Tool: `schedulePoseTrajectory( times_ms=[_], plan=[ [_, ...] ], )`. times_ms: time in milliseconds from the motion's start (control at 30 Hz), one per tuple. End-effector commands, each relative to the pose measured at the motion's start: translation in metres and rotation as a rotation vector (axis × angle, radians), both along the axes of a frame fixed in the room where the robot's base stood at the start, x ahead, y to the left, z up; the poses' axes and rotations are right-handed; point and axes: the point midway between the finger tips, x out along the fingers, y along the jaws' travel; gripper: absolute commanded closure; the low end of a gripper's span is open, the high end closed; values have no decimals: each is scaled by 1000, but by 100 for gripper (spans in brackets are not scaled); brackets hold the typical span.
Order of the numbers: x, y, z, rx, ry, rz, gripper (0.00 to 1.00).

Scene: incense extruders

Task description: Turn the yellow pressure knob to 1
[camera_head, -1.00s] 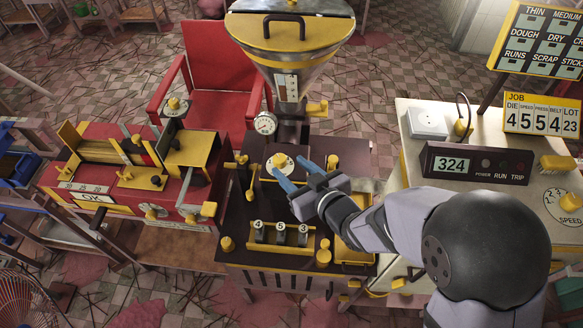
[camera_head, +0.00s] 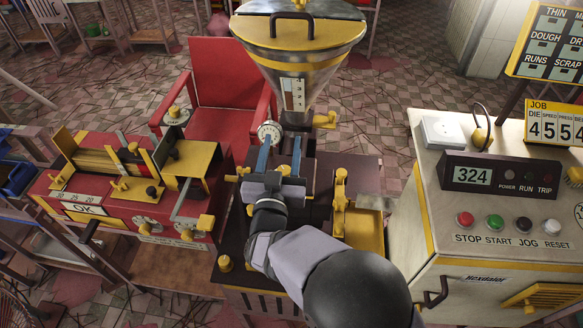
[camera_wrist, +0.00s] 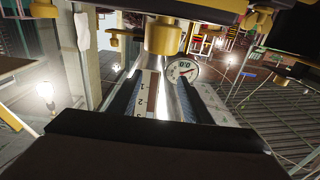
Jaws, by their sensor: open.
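The round pressure dial with its yellow knob is hidden behind my gripper in the head view; its pointer cannot be read. My gripper (camera_head: 280,150) is open, its two blue fingers apart and pointing away toward the hopper's foot. It stands over the dark press table (camera_head: 232,250), and I see nothing held between the fingers. A white pressure gauge (camera_head: 269,132) is just beyond the left fingertip. In the wrist view the gauge (camera_wrist: 182,70) shows beyond the fingers, and a yellow cylindrical part (camera_wrist: 163,36) is near the top; I cannot tell whether it is the knob.
The hopper (camera_head: 298,60) rises behind the gripper. A yellow upright part (camera_head: 341,190) and a yellow tray (camera_head: 358,235) stand right of my arm. The red machine (camera_head: 110,195) is at left. The control cabinet (camera_head: 480,245) with several buttons is at right.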

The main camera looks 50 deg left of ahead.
Motion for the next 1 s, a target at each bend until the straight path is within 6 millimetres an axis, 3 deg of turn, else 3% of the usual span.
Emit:
schedulePoseTrajectory(
  times_ms=[33,300,600,800,1000],
  plan=[
    [-6,0,-11,7,3,-41,55],
    [-25,-22,-40,-6,39,-266,55],
    [-40,-35,-62,-28,44,-351,55],
    [-37,-34,-61,-28,43,-354,55],
    [-19,-26,-60,-27,42,-355,55]
  ],
)
